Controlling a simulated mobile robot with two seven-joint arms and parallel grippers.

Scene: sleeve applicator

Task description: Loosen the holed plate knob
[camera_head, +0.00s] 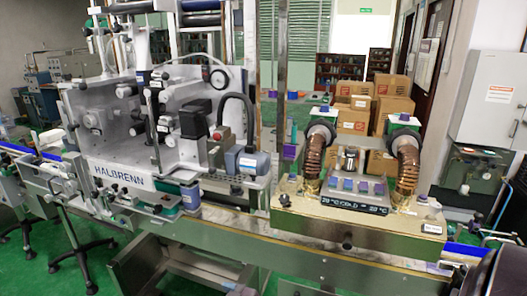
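A labelling machine marked HALBRENN (122,176) stands left of centre, with a grey upright panel carrying rollers and several small knobs and clamps. Small fittings (150,204) sit along its lower front rail. I cannot single out the holed plate or its knob at this size. Neither of my grippers can be made out in the head view.
A brass-topped heater unit (360,215) with two ribbed copper ducts stands right of centre. A steel conveyor frame (270,240) runs along the front. Cardboard boxes (390,97) stand behind. A grey cabinet (490,100) is at right. Green floor (35,260) shows at lower left.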

